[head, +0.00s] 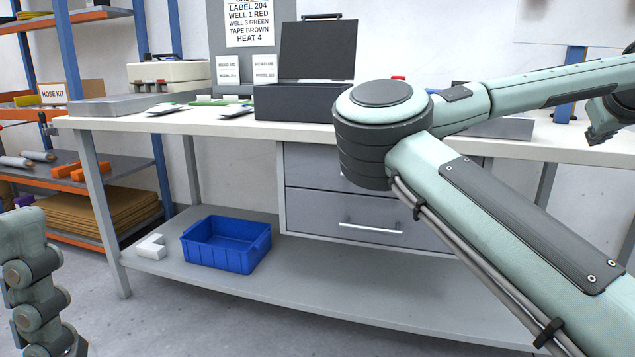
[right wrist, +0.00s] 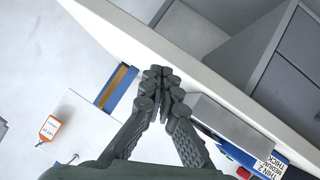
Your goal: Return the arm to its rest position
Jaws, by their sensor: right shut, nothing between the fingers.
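My right arm (head: 490,200) crosses the right half of the head view, its bent elbow in front of the table. Its forearm runs up and right to my right gripper (head: 602,128), which is partly cut off at the right edge. In the right wrist view the right gripper (right wrist: 164,78) is shut, fingertips together, with nothing between them. Jointed grey-green parts of my left arm (head: 35,280) show at the lower left edge of the head view; whether its fingers are open or shut cannot be told.
The workbench (head: 210,126) has an open dark case (head: 290,101) on top and drawers (head: 345,215) below. A blue bin (head: 227,246) stands on its lower shelf. A storage rack (head: 90,155) stands at the left.

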